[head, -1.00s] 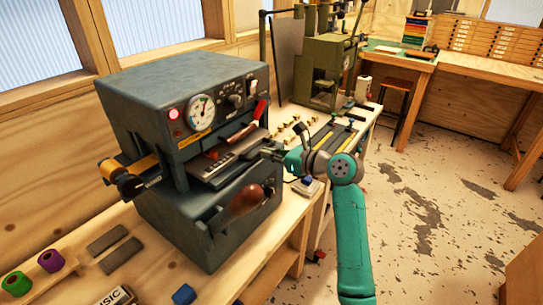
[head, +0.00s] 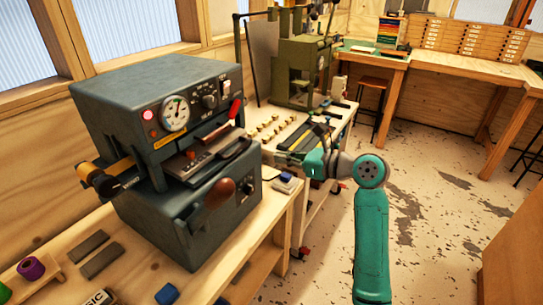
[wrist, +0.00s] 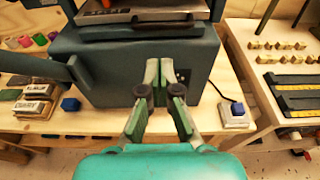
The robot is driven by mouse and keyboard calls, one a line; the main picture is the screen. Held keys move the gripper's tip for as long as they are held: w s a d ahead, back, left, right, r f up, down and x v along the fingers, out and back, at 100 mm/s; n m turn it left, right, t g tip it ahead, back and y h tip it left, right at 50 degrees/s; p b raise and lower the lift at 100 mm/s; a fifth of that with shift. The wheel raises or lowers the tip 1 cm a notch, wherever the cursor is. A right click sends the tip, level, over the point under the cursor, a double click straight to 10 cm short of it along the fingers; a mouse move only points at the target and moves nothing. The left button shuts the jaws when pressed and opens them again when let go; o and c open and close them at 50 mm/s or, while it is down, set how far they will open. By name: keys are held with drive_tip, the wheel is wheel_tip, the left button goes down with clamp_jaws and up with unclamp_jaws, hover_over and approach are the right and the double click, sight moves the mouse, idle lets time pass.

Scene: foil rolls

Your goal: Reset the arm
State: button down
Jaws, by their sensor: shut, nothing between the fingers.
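My gripper (head: 270,156) is shut and empty, held out to the right of the grey hot-stamping machine (head: 150,90). In the wrist view my gripper (wrist: 167,68) points at the machine's grey lower body (wrist: 110,75), its fingers close together with nothing held. In the head view the arm reaches up from the lower right and bends left at the wrist. The machine's wooden-knobbed lever (head: 218,193) stands at its front, clear of my gripper.
A purple foil roll (head: 31,268) stands on a wooden holder at the bench's left. Grey blocks (head: 92,252) and a blue cube (head: 167,294) lie on the bench. A green press (head: 300,60) stands behind. The floor (head: 425,190) at right is open.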

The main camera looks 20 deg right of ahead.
drive_tip(key=shift+s+d+r, duration=0.1)
drive_tip(key=shift+s+d, duration=0.15)
drive_tip(key=shift+s, duration=0.1)
drive_tip(key=s+a+f+n+t+h, duration=0.1)
drive_tip(key=s+a+f+n+h, duration=0.1)
drive_tip(key=s+f, duration=0.35)
drive_tip(key=s+a+f+n+h, duration=0.1)
drive_tip(key=s+f+h, duration=0.15)
drive_tip(key=f, duration=0.65)
drive_tip(key=s+a+f+n+t+h, duration=0.15)
drive_tip(key=s+f, duration=0.25)
drive_tip(key=f, duration=0.4)
drive_tip(key=s+a+f+n+h, duration=0.1)
drive_tip(key=s+f+n+h, duration=0.2)
drive_tip(key=s, duration=0.5)
drive_tip(key=s+a+f+n, duration=0.1)
drive_tip(key=s+f+n, duration=0.2)
drive_tip(key=s+n, duration=0.35)
drive_tip(key=s+r+n, duration=0.4)
drive_tip(key=s+n, duration=0.3)
drive_tip(key=s, duration=0.5)
drive_tip(key=s+a+r+n, duration=0.1)
drive_tip(key=s+r+n, duration=0.3)
drive_tip(key=s, duration=0.9)
drive_tip(key=n, duration=0.3)
drive_tip(key=shift+a+n, duration=0.15)
drive_tip(key=shift+n, duration=0.15)
